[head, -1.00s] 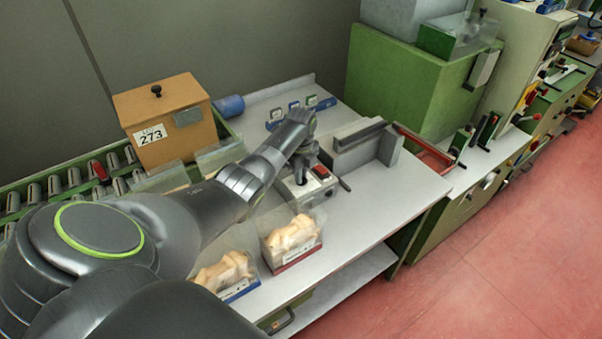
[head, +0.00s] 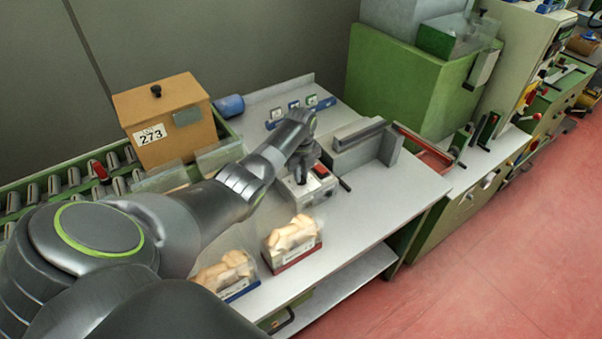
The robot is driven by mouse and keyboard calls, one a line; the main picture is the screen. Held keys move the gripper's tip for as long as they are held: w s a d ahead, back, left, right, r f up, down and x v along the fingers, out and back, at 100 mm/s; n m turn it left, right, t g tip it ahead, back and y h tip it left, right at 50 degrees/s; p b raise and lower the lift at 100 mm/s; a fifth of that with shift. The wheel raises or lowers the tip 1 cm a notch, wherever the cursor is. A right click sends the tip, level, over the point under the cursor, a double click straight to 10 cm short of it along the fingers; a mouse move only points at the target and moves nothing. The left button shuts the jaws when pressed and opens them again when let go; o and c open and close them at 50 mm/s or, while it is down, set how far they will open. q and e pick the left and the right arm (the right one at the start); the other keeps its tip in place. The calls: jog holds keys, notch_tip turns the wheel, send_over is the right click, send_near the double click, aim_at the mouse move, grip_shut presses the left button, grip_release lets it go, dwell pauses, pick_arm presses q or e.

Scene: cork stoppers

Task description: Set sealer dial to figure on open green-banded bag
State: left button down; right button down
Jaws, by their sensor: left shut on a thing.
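The sealer (head: 352,158) stands on the white table, with a long grey bar and a small light control box (head: 312,192) in front. The box has a red switch (head: 321,170). My left gripper (head: 301,177) points down at the box, left of the switch, shut on the dial, which it mostly hides; I cannot read its setting. An open bag of corks with a red band (head: 290,257) stands in front of the box. Another with a blue band (head: 238,289) stands to its left, partly behind my arm. I see no green-banded bag. My right gripper is out of view.
A brown box marked 273 (head: 168,122) stands by the roller conveyor (head: 60,187) at the left. Small items lie on a blue strip (head: 300,112) at the back. A green machine (head: 400,85) stands behind the sealer. The table's front right is clear.

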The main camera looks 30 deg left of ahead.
pick_arm(q)
jog(key=c, duration=1.4)
grip_release()
jog(key=shift+r, duration=0.1)
jog(key=shift+c, duration=0.2)
notch_tip(320, 180, up, 18)
jog(key=shift+f+b, duration=0.25)
jog(key=shift+b, duration=0.15)
